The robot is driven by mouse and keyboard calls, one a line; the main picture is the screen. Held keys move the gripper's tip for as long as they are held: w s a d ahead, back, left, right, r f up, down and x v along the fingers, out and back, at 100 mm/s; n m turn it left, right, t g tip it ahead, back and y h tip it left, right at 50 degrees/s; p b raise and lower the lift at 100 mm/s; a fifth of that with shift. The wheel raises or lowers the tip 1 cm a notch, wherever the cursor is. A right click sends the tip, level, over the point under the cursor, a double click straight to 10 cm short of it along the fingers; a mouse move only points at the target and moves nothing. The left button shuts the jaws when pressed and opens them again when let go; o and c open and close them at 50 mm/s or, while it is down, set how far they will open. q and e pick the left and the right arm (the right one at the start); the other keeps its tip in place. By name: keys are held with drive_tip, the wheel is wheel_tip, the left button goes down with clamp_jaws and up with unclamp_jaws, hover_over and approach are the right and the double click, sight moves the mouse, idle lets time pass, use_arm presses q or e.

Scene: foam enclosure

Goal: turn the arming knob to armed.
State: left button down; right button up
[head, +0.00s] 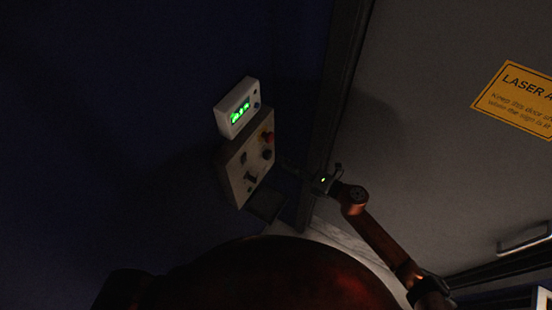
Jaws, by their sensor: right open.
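A pale control box (236,174) is fixed to the dark blue wall, left of centre. A dark knob with a handle-like bar (251,178) sits low on its face; a round black knob (267,154) sits higher, near the right edge. I cannot read the labels, so I cannot tell which is the arming knob or its setting. My left gripper is not in view.
A red button on yellow (267,138) and a small dark switch (243,159) share the box face. A white display unit (233,104) with green digits is above. A dark post (343,80) and a grey door (430,140) with a yellow laser sign (518,98) stand right.

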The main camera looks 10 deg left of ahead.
drive_tip(key=v, duration=0.5)
drive_tip(key=shift+s+d, duration=0.1)
drive_tip(key=shift+d, duration=0.25)
